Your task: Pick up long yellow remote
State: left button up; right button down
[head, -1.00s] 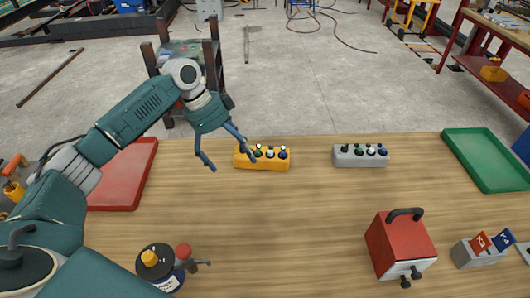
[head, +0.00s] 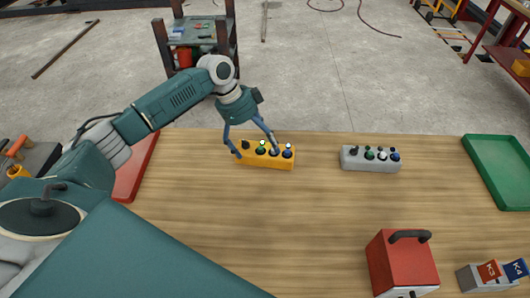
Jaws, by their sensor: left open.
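The long yellow remote (head: 265,161) lies near the far edge of the wooden table. It is a yellow box with black, green and blue knobs on top. My left gripper (head: 255,152) is open above the remote, fingers pointing down. One finger is at the remote's left end and the other overlaps its right part in the picture. I cannot tell whether the fingers touch it. My right gripper is not in view.
A similar grey remote (head: 370,159) lies to the right. A green tray (head: 504,166) is at the right edge, and a red tray (head: 136,172) is partly behind my left arm. A red box with a black handle (head: 402,262) stands front right, beside a grey block with small flags (head: 487,279). The table's middle is clear.

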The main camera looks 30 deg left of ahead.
aim_at(262, 149)
pick_arm(q)
jog(key=p+x, duration=0.2)
jog(key=x, duration=0.2)
jog(key=shift+f, duration=0.6)
jog(key=shift+c, duration=1)
jog(key=c, duration=1.4)
jog(key=shift+w, duration=0.1)
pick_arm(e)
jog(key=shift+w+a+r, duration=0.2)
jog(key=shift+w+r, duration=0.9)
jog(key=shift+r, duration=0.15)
